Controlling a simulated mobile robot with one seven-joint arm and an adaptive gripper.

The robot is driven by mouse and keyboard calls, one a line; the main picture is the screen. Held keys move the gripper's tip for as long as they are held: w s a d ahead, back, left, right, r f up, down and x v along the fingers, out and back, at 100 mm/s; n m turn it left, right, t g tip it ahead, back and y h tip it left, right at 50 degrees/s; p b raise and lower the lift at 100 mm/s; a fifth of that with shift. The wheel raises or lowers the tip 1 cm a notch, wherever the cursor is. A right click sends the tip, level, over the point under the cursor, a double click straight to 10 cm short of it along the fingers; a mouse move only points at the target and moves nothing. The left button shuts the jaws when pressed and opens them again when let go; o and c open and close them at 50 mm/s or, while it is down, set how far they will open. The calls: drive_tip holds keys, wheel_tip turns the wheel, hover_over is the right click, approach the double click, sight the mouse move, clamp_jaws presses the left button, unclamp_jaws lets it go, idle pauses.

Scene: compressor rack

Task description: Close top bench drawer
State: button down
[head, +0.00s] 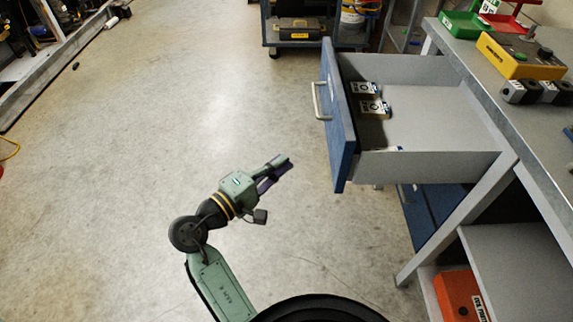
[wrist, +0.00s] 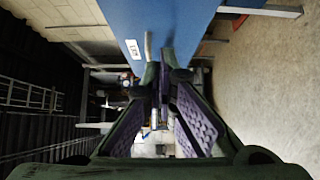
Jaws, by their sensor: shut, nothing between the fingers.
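The top bench drawer (head: 430,100) is pulled far out from the bench on the right in the head view. Its blue front (head: 341,125) faces left and bears a pale bar handle (head: 320,101). Several small boxes (head: 374,108) lie inside it. My gripper (head: 284,166) is left of the drawer front and apart from it in the head view, with its fingers shut and empty. In the wrist view the gripper (wrist: 163,80) shows with purple finger pads, and the blue drawer front (wrist: 175,20) fills the top middle, with the handle (wrist: 148,46) near the fingertips.
The bench top (head: 500,90) carries a green bin (head: 463,25) and a yellow box (head: 520,56). An orange case (head: 459,294) sits on the lower shelf. A cart (head: 300,42) stands at the back.

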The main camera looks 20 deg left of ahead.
drive_tip(key=b, duration=0.1)
approach(333, 136)
drive_tip(key=w+a, duration=0.2)
drive_tip(key=w, duration=0.1)
drive_tip(key=shift+w+d+r+b, duration=0.1)
drive_tip(key=shift+w+d+b, duration=0.15)
drive_tip(key=shift+d, duration=0.8)
drive_tip(key=shift+w+d+r+b, duration=0.1)
drive_tip(key=shift+w+d+b, duration=0.15)
drive_tip(key=shift+d, duration=0.8)
drive_tip(key=shift+w+d, duration=0.1)
